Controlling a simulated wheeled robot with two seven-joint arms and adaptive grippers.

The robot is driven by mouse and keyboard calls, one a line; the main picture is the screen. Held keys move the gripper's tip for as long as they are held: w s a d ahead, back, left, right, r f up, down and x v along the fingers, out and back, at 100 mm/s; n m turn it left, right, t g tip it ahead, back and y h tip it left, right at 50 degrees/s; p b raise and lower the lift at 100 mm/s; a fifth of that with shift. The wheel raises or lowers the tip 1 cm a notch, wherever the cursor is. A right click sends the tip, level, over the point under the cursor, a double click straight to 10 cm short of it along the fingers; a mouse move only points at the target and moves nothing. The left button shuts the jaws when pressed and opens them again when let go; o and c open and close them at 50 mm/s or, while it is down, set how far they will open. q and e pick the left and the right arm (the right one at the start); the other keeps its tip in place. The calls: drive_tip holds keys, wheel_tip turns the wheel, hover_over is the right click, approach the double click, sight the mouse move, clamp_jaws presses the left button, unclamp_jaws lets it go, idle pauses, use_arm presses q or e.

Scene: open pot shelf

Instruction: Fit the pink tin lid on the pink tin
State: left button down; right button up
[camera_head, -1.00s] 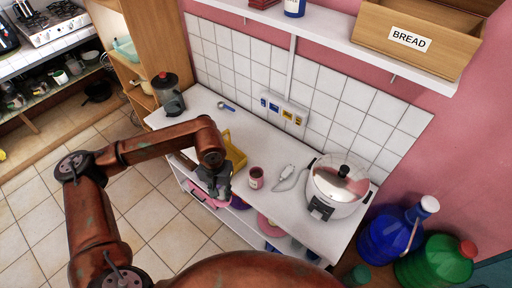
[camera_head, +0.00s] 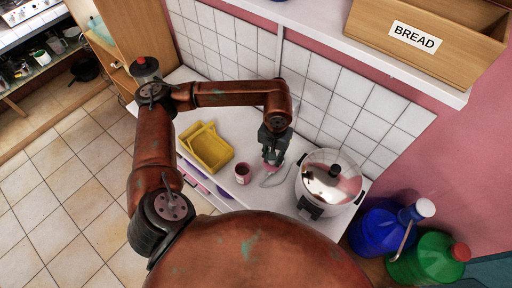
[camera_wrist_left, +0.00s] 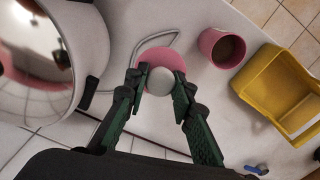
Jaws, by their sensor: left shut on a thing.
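The pink tin lid (camera_wrist_left: 171,62) has a pale round knob (camera_wrist_left: 160,80). My left gripper (camera_wrist_left: 160,88) is shut on this knob in the left wrist view. In the head view the left gripper (camera_head: 272,157) hangs just right of the pink tin, between it and the rice cooker; the lid is mostly hidden there. The pink tin (camera_head: 242,173) stands upright and uncovered on the white counter. The wrist view shows its open top and dark inside (camera_wrist_left: 228,50). The lid is beside the tin, apart from it. Its height above the counter is hard to tell. My right gripper is not shown.
A steel-lidded rice cooker (camera_head: 328,182) stands close right of the gripper. A grey looped object (camera_wrist_left: 153,40) lies by the lid. A yellow basket (camera_head: 207,148) stands left of the tin. A tiled wall (camera_head: 328,85) and a shelf with a bread box (camera_head: 425,37) are behind.

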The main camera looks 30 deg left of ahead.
use_arm(q)
drive_tip(key=n+p, duration=0.1)
drive_tip(key=n, duration=0.1)
drive_tip(key=s+a+n+p, duration=0.1)
drive_tip(key=n, duration=0.1)
drive_tip(key=r+n+p, duration=0.1)
drive_tip(key=n, duration=0.2)
drive_tip(key=shift+s+a+r, duration=0.1)
drive_tip(key=shift+s+a, duration=0.1)
drive_tip(key=shift+a, duration=0.1)
drive_tip(key=s+a+n+p, duration=0.2)
drive_tip(key=a+n+p, duration=0.2)
drive_tip(key=n, duration=0.8)
drive_tip(key=s+a+n+p, duration=0.3)
drive_tip(key=a+n+p, duration=0.15)
drive_tip(key=n, duration=0.75)
drive_tip(key=shift+w+d+f+b, duration=0.1)
drive_tip(key=shift+d+f+b, duration=0.1)
drive_tip(key=shift+f+b, duration=0.6)
drive_tip(key=shift+w+d+f+b, duration=0.1)
drive_tip(key=shift+d+f+b, duration=0.2)
drive_tip(key=shift+f, duration=0.9)
drive_tip(key=shift+a+f+b, duration=0.1)
drive_tip(key=shift+f+b, duration=0.6)
drive_tip(key=shift+b, duration=0.05)
drive_tip(key=shift+s+f+b, duration=0.1)
drive_tip(key=shift+f+b, duration=0.25)
drive_tip(key=shift+b, duration=0.1)
